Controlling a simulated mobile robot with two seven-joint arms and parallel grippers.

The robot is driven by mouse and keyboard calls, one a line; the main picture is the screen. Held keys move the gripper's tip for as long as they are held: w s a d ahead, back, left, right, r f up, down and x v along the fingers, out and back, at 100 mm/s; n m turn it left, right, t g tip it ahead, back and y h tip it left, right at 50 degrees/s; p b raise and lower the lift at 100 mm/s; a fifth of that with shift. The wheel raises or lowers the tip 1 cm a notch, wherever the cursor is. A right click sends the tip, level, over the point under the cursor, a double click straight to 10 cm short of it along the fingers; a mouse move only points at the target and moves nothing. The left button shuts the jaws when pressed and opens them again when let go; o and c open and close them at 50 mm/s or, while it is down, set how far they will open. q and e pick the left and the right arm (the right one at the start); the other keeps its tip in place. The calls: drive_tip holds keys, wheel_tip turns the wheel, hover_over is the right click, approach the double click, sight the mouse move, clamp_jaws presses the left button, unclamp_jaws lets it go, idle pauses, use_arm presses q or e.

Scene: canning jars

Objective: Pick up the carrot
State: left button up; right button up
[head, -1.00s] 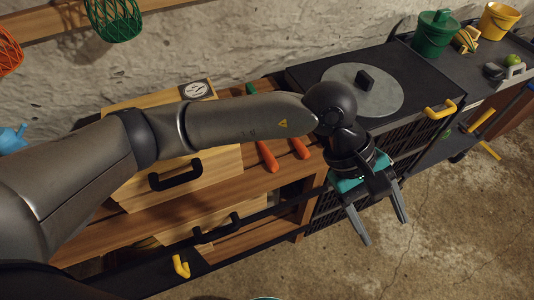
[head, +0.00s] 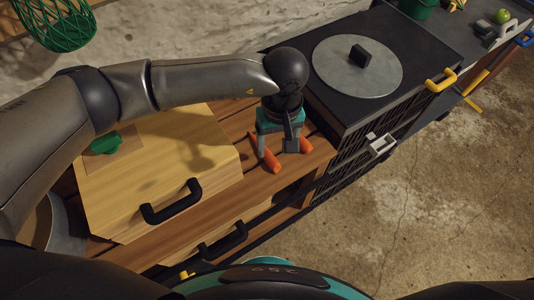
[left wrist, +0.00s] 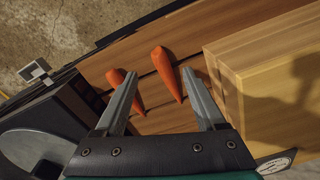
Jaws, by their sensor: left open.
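Two orange carrots lie on the wooden slatted surface between the wooden box and the black unit: a left carrot (head: 269,160) and a right carrot (head: 305,146). My left gripper (head: 276,151) is open and pointing down above them. In the left wrist view, the left carrot (left wrist: 167,73) shows between the open fingers of the gripper (left wrist: 160,76), without visible contact. The other carrot (left wrist: 115,77) is beside and partly behind one finger. The gripper hides parts of both carrots in the head view. My right gripper is not in view.
A wooden box (head: 157,180) with a black handle stands left of the carrots, a green object (head: 105,144) on it. A black unit (head: 296,72) with a round grey plate (head: 340,75) stands right. A green wire basket (head: 58,27) hangs at upper left.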

sight(275, 164)
use_arm(q)
wheel_tip(275, 164, down, 9)
drive_tip(key=shift+w+a+r+b, duration=0.1)
drive_tip(key=shift+b, duration=0.25)
drive_tip(key=shift+c, duration=0.2)
drive_tip(key=c, duration=1)
